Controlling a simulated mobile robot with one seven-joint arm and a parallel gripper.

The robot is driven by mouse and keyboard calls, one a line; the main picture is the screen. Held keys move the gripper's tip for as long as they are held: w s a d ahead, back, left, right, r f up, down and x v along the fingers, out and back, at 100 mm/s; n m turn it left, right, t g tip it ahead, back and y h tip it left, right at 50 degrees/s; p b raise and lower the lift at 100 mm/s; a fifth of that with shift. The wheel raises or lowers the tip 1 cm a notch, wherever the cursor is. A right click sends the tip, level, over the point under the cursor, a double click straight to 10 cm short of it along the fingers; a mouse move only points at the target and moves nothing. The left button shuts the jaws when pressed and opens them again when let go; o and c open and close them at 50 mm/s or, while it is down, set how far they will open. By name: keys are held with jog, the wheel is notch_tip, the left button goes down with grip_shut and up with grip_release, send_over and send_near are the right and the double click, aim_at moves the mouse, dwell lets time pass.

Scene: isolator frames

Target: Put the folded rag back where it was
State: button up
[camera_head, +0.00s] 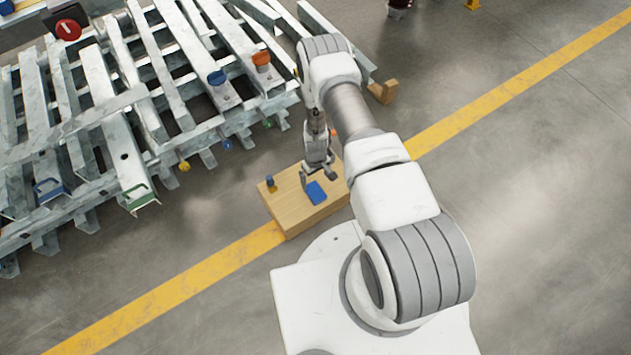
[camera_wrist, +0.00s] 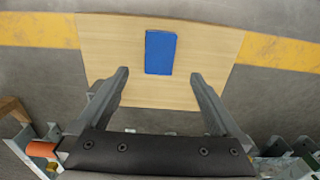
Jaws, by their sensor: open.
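The folded rag is a flat blue rectangle (camera_head: 316,193) lying on top of a light wooden block (camera_head: 290,217). In the wrist view the blue rag (camera_wrist: 160,52) lies flat near the middle of the bare wooden top (camera_wrist: 105,45). My gripper (camera_head: 318,180) is over the block, close to the rag in the head view. In the wrist view my gripper (camera_wrist: 160,80) is open, with its two fingers apart and nothing between them; the rag shows beyond the fingertips. My arm hides the right part of the block in the head view.
A grey metal frame stack (camera_head: 120,110) with coloured handles and knobs fills the upper left. A yellow floor line (camera_head: 170,290) runs past the block. The grey floor (camera_head: 540,200) at right is clear.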

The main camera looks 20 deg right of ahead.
jog(key=w+r+t, duration=0.1)
jog(key=w+r, duration=0.3)
jog(key=r, duration=0.8)
jog(key=w+r, duration=0.5)
jog(key=r, duration=0.6)
notch_tip(320, 180, up, 20)
jog(key=s+f+m+t, duration=0.1)
jog(key=s+m+t, duration=0.1)
jog(key=s+r+t, duration=0.1)
jog(key=s+r, duration=0.4)
jog(key=r, duration=0.4)
jog(key=s+r, duration=0.5)
jog(key=r, duration=0.3)
jog(key=s+r, duration=0.3)
jog(key=s, duration=0.5)
jog(key=s+r+m+t, duration=0.1)
jog(key=s+r, duration=0.2)
jog(key=s, duration=0.6)
jog(key=shift+s+r+m+t, duration=0.15)
jog(key=shift+r+m+t, duration=0.15)
jog(key=shift+r, duration=0.05)
